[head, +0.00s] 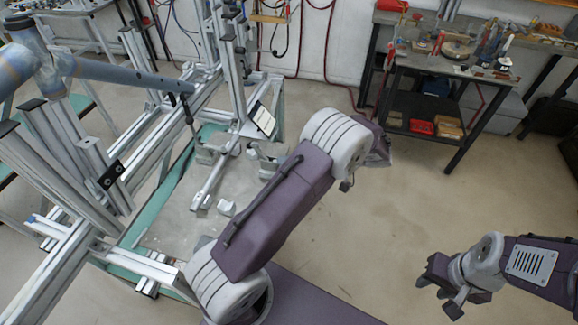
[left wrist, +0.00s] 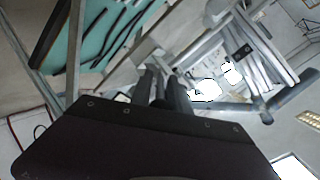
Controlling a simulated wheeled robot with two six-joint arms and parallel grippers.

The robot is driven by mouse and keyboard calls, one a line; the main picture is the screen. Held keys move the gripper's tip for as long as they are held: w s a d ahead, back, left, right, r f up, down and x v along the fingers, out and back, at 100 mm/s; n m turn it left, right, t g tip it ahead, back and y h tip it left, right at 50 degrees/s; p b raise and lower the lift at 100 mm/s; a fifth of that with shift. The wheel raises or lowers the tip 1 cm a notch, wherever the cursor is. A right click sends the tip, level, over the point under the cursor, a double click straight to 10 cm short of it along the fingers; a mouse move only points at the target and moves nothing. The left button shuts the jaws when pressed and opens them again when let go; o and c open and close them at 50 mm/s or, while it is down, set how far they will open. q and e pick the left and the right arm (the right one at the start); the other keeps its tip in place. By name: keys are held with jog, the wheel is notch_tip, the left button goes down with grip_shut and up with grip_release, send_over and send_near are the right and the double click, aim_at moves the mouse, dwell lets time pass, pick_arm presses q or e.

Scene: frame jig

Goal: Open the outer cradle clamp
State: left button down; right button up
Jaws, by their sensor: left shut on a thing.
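My left gripper (left wrist: 165,88) shows in the left wrist view, its two dark fingers close together. It is shut on a small part between the fingertips. That part fits the outer cradle clamp, but it is largely hidden by the fingers. In the head view my own left arm covers the fingertips. The metal jig (head: 125,180) stands at the left and a grey-blue tube (head: 130,76) lies across it. Which jig part is the outer cradle is hard to tell. My right gripper (head: 447,288) hangs at the lower right, fingers apart and empty, away from the jig.
Pale blocks (head: 226,208) and a metal bar (head: 212,180) sit low in the jig. A small tablet (head: 262,120) stands at its right end. A workbench (head: 455,65) with tools is at the back right. The floor (head: 400,210) between is clear.

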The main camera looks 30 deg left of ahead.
pick_arm(q)
jog(key=shift+d+f+g+y+b, duration=0.1)
jog(key=shift+f+g+y+b, duration=0.3)
jog(key=shift+y+b, duration=0.6)
jog(key=shift+f, duration=0.1)
jog(key=c, duration=1.5)
grip_release()
jog(key=b+v, duration=0.1)
jog(key=v, duration=0.8)
